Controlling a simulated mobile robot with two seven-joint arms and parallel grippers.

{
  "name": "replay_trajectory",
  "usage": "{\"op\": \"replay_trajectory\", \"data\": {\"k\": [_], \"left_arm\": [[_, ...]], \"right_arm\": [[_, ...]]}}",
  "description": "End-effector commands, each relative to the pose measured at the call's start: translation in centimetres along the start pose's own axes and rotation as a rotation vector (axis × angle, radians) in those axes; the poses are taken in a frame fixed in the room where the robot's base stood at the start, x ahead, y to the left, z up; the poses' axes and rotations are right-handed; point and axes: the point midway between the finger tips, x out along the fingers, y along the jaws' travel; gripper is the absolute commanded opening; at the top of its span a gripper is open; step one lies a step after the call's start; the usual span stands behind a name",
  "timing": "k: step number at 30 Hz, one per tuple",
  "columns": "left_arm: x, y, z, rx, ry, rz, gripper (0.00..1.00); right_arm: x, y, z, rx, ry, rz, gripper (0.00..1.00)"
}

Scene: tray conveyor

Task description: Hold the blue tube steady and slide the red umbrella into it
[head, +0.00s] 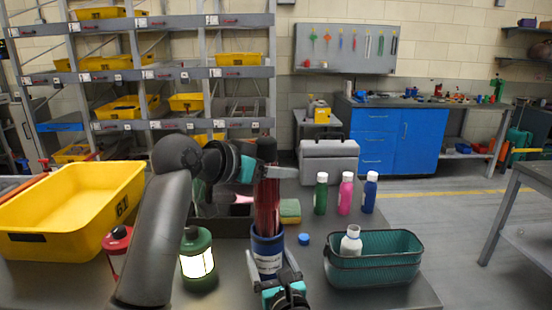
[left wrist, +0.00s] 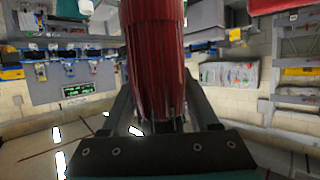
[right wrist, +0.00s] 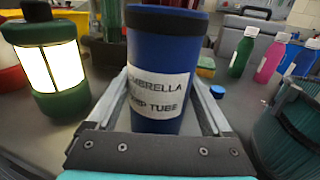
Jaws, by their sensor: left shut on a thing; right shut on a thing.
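The red umbrella (head: 267,205) stands upright in the head view, with a dark upper end. My left gripper (head: 268,173) is shut on it near its upper part. In the left wrist view the red folded umbrella (left wrist: 154,60) fills the middle between the fingers. The blue tube (head: 267,252) stands upright on the table directly below it. The umbrella's lower end meets the tube's mouth; how deep it sits is hidden. My right gripper (head: 274,270) is shut around the tube from the near side. The right wrist view shows the tube's dark rim and white label (right wrist: 158,95).
A green lantern (head: 198,258) stands left of the tube, with a yellow bin (head: 75,210) farther left. A teal basket (head: 373,270) with a white bottle is at the right. A blue cap (head: 304,239), a sponge (head: 290,211) and green, pink and blue bottles stand nearby.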

Motion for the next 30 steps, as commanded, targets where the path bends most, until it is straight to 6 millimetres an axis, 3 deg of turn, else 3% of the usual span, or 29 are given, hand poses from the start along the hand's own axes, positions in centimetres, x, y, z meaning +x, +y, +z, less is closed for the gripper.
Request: {"op": "replay_trajectory", "data": {"k": [30], "left_arm": [[2.7,0.0,6.6,0.001,0.002,0.000,0.00]], "right_arm": [[0.0,0.0,0.0,0.001,0.001,0.001,0.24]]}}
